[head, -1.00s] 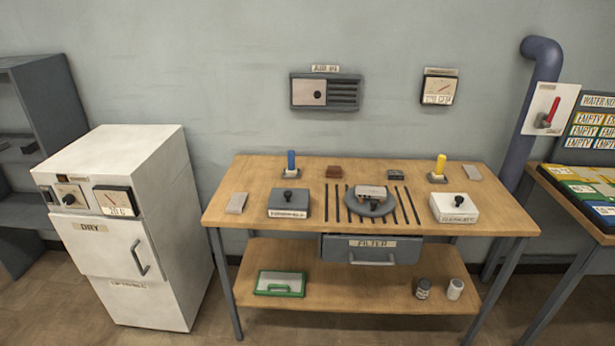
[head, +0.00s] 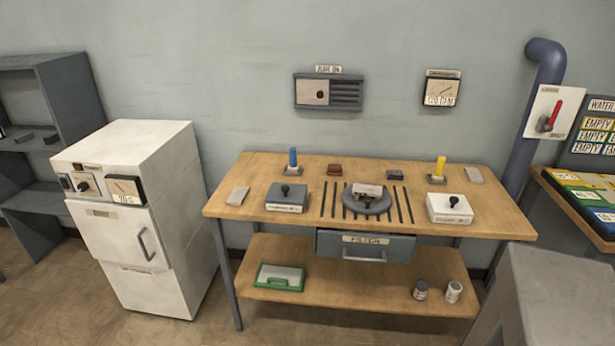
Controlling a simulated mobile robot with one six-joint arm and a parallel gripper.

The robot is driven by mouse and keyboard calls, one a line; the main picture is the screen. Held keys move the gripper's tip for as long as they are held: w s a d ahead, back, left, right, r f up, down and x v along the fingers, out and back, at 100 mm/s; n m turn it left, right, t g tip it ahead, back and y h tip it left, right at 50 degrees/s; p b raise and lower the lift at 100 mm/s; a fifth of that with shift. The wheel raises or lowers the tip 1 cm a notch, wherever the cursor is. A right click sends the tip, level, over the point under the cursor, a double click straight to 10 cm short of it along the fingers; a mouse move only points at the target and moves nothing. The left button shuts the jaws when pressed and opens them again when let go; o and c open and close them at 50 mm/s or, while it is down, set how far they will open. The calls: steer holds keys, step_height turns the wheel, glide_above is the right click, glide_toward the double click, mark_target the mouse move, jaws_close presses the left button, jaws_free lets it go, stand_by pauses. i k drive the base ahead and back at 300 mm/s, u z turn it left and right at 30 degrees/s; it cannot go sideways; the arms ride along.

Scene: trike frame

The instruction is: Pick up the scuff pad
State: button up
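No label marks the scuff pad. A small reddish-brown block (head: 334,170) at the back of the wooden workbench (head: 240,212) looks most like it, but I cannot be sure. It lies flat, right of a blue-handled tool (head: 293,160). Other flat pad-like pieces are a light grey one (head: 238,196) at the bench's left end, a grey one (head: 474,175) at the back right and a small dark block (head: 395,175). My gripper is not in view.
Two switch boxes, grey (head: 287,198) and white (head: 450,208), flank a round dark turntable (head: 367,200) on the bench. A white dryer cabinet (head: 135,215) stands left. A grey boxy shape (head: 565,295), unclear what, fills the lower right corner.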

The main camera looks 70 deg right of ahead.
mark_target(333, 170)
steer(key=u, duration=0.05)
steer(key=k, duration=0.2)
steer(key=u, duration=1.65)
steer(key=k, duration=2.25)
steer(key=z, duration=0.3)
